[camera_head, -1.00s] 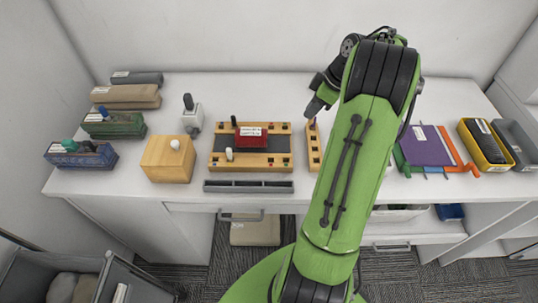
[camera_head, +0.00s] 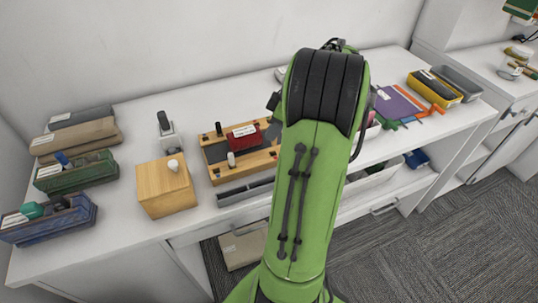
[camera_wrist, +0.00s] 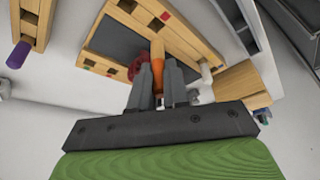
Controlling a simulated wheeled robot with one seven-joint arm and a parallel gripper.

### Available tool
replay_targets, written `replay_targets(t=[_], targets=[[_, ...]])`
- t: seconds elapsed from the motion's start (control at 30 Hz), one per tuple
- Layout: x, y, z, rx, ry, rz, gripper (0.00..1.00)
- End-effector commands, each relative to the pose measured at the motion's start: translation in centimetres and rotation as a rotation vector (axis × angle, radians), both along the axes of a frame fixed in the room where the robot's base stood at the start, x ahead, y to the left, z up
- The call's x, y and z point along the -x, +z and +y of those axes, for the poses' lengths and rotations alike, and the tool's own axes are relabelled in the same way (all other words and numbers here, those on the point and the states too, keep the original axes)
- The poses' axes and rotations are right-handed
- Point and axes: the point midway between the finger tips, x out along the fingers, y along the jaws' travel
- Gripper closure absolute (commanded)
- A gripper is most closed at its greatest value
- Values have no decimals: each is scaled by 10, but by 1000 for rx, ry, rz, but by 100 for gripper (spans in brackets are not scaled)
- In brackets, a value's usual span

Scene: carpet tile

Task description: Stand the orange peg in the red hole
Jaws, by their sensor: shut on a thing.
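In the wrist view my gripper (camera_wrist: 159,80) is shut on the orange peg (camera_wrist: 158,72), which sticks out between the two dark fingers toward the wooden board. The board (camera_wrist: 103,37) has a dark middle panel and small coloured marks, with a red mark (camera_wrist: 165,16) on one wooden strip. A dark red round-looking thing (camera_wrist: 135,68) lies beside the fingers. I cannot tell whether the peg touches the board. In the head view the board (camera_head: 222,176) stands left of my arm, which hides the gripper, the peg and the board's right end.
A red labelled block (camera_head: 243,136) and a white peg (camera_head: 231,160) stand on the board. A wooden box (camera_head: 167,190) is to its left, a dark tray (camera_head: 243,191) in front. The wrist view shows a purple peg (camera_wrist: 18,55) in another wooden strip.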

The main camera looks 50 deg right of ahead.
Motion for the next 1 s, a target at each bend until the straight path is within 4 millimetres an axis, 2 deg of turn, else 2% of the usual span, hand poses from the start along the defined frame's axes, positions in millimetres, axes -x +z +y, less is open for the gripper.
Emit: replay_targets(t=[0.3, 0.67, 0.7, 0.83, 1.0], targets=[[0, -57, 1, 0, 2, 0, 100], [-1, -60, 0, 2, 1, -1, 100], [-1, -59, 0, 2, 1, -1, 79], [-1, -58, 0, 2, 1, -1, 59], [-1, -58, 0, 2, 1, -1, 59]])
